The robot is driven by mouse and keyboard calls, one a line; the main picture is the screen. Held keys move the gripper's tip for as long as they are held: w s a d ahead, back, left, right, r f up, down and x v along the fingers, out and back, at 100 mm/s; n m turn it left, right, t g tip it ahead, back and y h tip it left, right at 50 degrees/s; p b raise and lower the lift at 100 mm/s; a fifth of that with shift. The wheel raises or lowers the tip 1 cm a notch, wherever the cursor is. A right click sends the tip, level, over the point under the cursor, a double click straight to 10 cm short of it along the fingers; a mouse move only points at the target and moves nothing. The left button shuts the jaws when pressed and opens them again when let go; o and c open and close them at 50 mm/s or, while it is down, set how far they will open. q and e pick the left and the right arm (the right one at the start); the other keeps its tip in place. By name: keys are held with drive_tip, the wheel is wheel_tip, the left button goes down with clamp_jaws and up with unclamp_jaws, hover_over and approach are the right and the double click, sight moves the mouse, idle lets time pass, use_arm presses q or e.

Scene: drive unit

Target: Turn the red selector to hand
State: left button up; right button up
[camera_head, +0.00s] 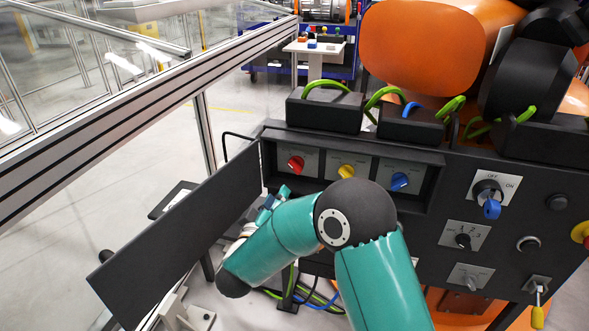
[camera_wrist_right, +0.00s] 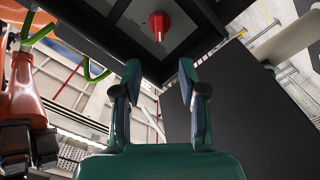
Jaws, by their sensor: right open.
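The red selector (camera_head: 296,163) sits on a grey plate at the left end of the recessed panel (camera_head: 432,157). In the right wrist view the red selector (camera_wrist_right: 159,25) shows beyond my fingertips, with a small white mark on its handle. My right gripper (camera_head: 272,199) is just below and left of the red selector in the head view, partly hidden by my own arm. In the wrist view my right gripper (camera_wrist_right: 160,75) is open and empty, its fingers apart from the selector. My left gripper is not in view.
A yellow selector (camera_head: 347,172) and a blue selector (camera_head: 400,180) sit to the right in the same recess. A dark open flap (camera_head: 175,250) stands out at the left. Another blue rotary switch (camera_head: 491,207) is further right. Black boxes with green cables (camera_head: 325,110) stand above.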

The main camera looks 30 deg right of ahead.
sight(292, 168)
drive_tip(key=x, duration=1.3)
drive_tip(key=shift+w, duration=0.1)
drive_tip(key=shift+c, duration=0.2)
